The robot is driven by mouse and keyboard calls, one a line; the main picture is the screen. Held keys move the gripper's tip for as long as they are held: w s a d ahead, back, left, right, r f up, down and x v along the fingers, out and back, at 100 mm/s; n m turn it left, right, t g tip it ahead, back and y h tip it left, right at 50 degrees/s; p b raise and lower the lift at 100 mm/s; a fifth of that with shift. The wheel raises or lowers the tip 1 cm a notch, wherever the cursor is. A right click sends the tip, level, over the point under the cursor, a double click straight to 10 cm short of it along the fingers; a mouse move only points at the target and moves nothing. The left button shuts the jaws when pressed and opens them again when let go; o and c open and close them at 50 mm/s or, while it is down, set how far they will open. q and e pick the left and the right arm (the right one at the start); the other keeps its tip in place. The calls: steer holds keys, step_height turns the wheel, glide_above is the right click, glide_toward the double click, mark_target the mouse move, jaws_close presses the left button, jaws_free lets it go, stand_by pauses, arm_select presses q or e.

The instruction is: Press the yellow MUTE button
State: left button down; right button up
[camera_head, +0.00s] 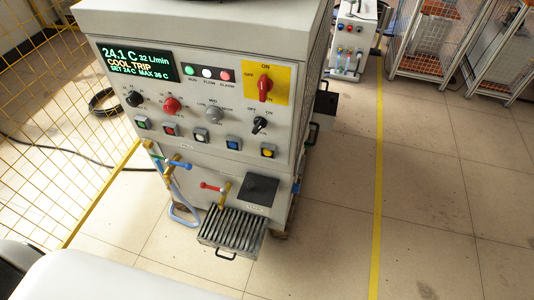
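The yellow button (268,150) sits at the right end of the lowest button row on the front panel (190,105) of a grey-white cabinet. Its label is too small to read. To its left in the same row are a blue button (234,143), a white button (200,135), a red button (171,129) and a green button (142,123). Nothing covers the yellow button. Neither of my grippers shows in the head view.
A black and red-knobbed control row sits above the buttons, with a red rotary switch (265,84) on a yellow plate. A display (137,62) reads COOL TRIP. Valves and a slatted tray (231,233) protrude below. Yellow mesh fence (50,120) stands left; floor (330,215) is open right.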

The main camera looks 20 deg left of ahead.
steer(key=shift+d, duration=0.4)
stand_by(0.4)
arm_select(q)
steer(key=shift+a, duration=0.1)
